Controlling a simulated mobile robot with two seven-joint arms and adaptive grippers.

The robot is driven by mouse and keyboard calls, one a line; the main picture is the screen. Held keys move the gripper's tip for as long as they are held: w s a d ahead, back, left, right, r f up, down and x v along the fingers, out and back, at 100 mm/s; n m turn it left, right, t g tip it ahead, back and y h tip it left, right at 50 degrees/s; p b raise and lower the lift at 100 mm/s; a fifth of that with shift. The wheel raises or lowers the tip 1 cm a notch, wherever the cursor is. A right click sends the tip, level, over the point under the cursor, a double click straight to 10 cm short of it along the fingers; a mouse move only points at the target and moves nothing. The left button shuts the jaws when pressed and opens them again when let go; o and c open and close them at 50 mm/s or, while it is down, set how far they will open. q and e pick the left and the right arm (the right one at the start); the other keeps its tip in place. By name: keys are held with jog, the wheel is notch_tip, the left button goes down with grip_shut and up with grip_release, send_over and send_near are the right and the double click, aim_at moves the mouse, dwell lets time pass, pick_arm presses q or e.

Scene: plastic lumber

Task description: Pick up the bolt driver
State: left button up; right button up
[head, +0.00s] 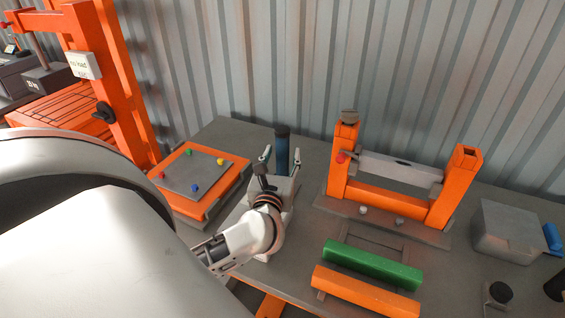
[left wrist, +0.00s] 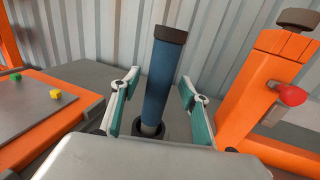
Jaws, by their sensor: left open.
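The bolt driver appears to be the upright blue cylinder with a dark cap (left wrist: 160,75), its lower end in a dark round socket; it also shows in the head view (head: 282,148) at the table's back edge by the wall. My left gripper (head: 281,156) is open. In the left wrist view its two teal-padded fingers (left wrist: 160,82) stand on either side of the blue cylinder, with gaps visible on both sides. The gripper's body hides the base of the cylinder in the head view. My right gripper is not in view.
An orange box with coloured pegs on a grey plate (head: 196,174) stands close on the left. An orange-posted frame with a red knob (head: 348,192) stands on the right. Green (head: 372,266) and orange (head: 365,292) bars lie in front. A corrugated wall (head: 250,70) closes the back.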

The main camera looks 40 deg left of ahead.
pick_arm(q)
jog(key=shift+x, duration=0.85)
grip_shut()
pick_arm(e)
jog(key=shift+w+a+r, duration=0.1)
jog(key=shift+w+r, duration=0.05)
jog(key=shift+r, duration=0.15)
pick_arm(q)
jog(key=shift+r, duration=0.1)
